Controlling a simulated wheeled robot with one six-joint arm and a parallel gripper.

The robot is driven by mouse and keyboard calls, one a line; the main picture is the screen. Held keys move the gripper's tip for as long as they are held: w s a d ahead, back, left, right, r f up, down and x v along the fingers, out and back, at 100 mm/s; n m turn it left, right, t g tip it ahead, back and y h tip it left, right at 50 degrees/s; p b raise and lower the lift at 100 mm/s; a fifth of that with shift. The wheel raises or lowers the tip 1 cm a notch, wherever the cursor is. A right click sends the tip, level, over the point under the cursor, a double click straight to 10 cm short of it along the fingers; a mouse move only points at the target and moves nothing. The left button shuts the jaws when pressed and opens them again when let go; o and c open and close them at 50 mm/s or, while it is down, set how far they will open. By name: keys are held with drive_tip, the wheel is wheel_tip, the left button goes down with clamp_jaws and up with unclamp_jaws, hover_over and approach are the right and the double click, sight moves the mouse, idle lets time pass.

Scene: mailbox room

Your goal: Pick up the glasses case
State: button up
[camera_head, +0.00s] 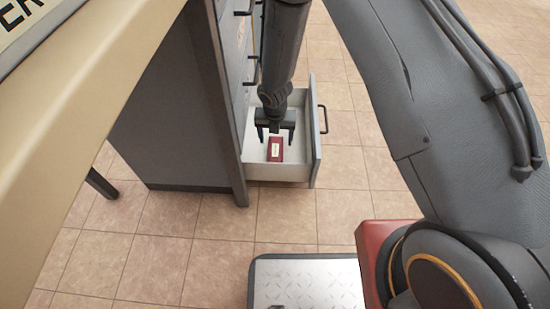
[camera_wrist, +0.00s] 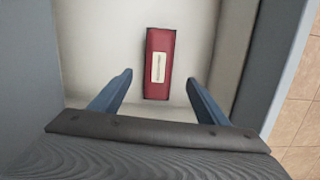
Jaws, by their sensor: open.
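The glasses case (camera_head: 274,154) is a dark red box with a pale label. It lies on the white floor of an open drawer (camera_head: 275,172). In the wrist view the glasses case (camera_wrist: 154,88) stands nearly upright in the picture, a little beyond my fingertips and between their lines. My gripper (camera_head: 274,138) points down into the drawer, above the case. In the wrist view my gripper (camera_wrist: 160,80) has its two blue-grey fingers spread wide with nothing between them. I cannot tell the exact height of the fingers over the case.
The drawer belongs to a grey cabinet (camera_head: 175,120) on its left. The drawer's front panel (camera_head: 317,150) with a dark handle (camera_head: 323,119) stands to the right. Closed drawers are above it. Tiled floor (camera_head: 200,245) is open in front. A beige beam-like surface (camera_head: 85,120) crosses the left.

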sight(275, 150)
drive_tip(key=f, duration=0.2)
drive_tip(key=f+b, duration=0.1)
drive_tip(key=shift+w+a+f+n, duration=0.15)
drive_tip(key=shift+w+a+n, duration=0.1)
drive_tip(key=shift+n, duration=0.05)
drive_tip(key=shift+w+d+f+b, duration=0.1)
drive_tip(key=shift+w+f+b, duration=0.1)
drive_tip(key=shift+f+b, duration=1.1)
drive_tip(key=shift+w+d+f+b, duration=0.1)
drive_tip(key=shift+w+f+b, duration=0.1)
drive_tip(key=shift+f+b, duration=1.05)
drive_tip(key=shift+f+p, duration=0.35)
drive_tip(key=shift+p, duration=0.1)
drive_tip(key=c, duration=1.2)
